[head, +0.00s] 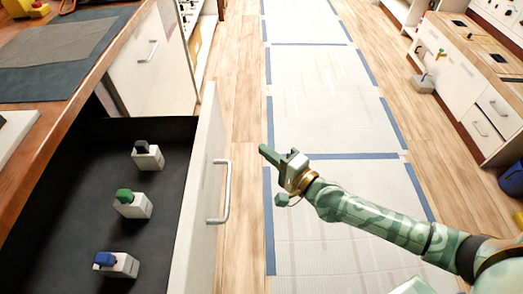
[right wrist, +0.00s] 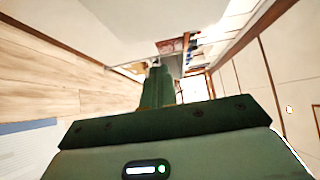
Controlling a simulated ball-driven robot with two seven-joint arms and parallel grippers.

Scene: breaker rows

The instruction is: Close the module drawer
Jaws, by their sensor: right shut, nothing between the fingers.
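The module drawer (head: 195,200) stands pulled out at the left of the head view, its dark interior showing. Its white front has a silver bar handle (head: 224,192) facing right. Inside lie three pale modules in a row, with a black top (head: 149,158), a green top (head: 133,208) and a blue top (head: 118,266). My right gripper (head: 266,152) is to the right of the drawer front, apart from the handle, over the floor. It is shut and empty. In the right wrist view its closed green fingers (right wrist: 157,90) point away from the camera. My left gripper is not in view.
A wooden counter (head: 75,75) with a dark mat runs above the drawer. A white cabinet (head: 150,60) stands beyond it. White floor sheeting edged with blue tape (head: 325,100) covers the aisle, which is clear. Another cabinet row (head: 470,95) lines the right side.

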